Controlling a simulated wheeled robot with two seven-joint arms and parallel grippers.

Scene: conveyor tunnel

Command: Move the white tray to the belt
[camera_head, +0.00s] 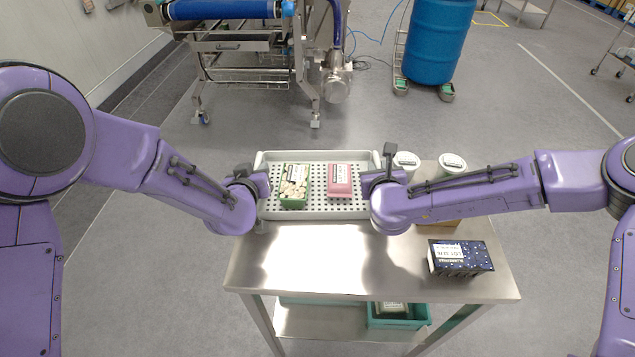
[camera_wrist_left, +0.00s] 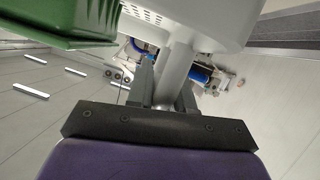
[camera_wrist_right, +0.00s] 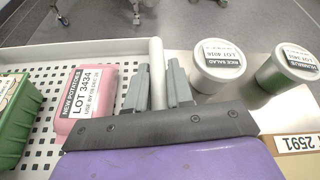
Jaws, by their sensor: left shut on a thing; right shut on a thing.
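The white tray (camera_head: 330,210), with a perforated floor, is at the back edge of the steel table. It carries a green punnet (camera_head: 295,186) and a pink pack (camera_head: 340,181). My left gripper (camera_head: 258,182) is shut on the tray's left end; in the left wrist view its jaws (camera_wrist_left: 165,88) close around the tray's rim bar. My right gripper (camera_head: 378,180) is shut on the right end; in the right wrist view its jaws (camera_wrist_right: 158,88) close around the white rim. I cannot tell whether the tray touches the table. The blue belt (camera_head: 222,9) is at the far end, on a steel frame.
Two white-lidded tubs (camera_head: 405,162) (camera_head: 452,163) stand just right of the tray. A dark blue box (camera_head: 460,257) lies on the steel table (camera_head: 310,262) at front right. A blue barrel (camera_head: 437,40) stands at the back right. Clear floor lies between table and belt machine.

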